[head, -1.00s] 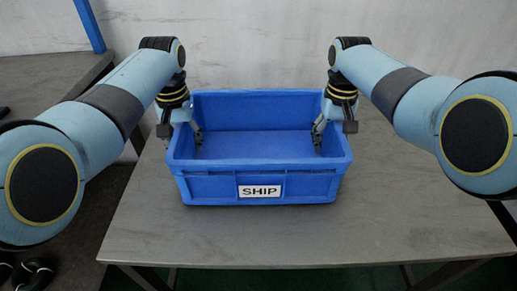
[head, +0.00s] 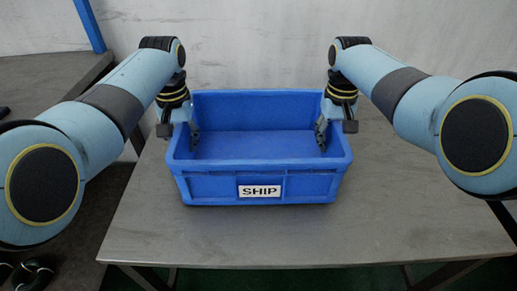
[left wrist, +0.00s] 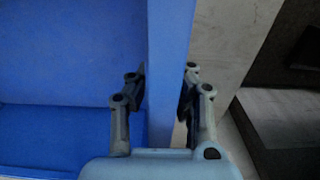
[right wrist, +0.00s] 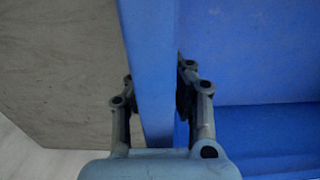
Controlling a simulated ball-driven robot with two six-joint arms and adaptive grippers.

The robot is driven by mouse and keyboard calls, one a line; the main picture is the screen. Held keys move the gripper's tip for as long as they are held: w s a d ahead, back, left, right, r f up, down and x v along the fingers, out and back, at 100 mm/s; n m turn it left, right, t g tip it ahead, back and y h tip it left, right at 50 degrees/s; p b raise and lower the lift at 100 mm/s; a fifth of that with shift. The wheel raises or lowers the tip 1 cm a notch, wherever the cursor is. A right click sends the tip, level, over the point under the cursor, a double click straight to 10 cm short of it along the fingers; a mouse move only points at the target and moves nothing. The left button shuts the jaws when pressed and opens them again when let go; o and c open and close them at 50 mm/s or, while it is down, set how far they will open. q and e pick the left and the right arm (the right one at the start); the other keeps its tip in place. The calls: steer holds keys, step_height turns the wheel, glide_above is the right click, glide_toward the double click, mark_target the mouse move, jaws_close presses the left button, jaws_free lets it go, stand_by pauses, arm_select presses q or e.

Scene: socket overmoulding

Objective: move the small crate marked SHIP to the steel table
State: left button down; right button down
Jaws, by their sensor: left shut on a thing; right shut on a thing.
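The small blue crate (head: 222,190) has a white SHIP label (head: 259,191) on its front wall. It stands upright on a grey table (head: 300,235) and looks empty inside. My left gripper (head: 184,135) is shut on the crate's left wall, one finger inside and one outside; the left wrist view shows this wall (left wrist: 170,60) between the fingers. My right gripper (head: 333,132) is shut on the crate's right wall in the same way; the right wrist view shows that wall (right wrist: 152,60) between the fingers. The outer fingers are partly hidden in the head view.
Another grey surface (head: 40,80) stands at the back left, with a blue post (head: 91,25) behind it. A pale wall (head: 250,40) is behind the table. The tabletop is clear in front of the crate and to its right.

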arm_select(q)
steer(key=shift+r, duration=0.1)
arm_select(e)
steer(key=shift+r, duration=0.1)
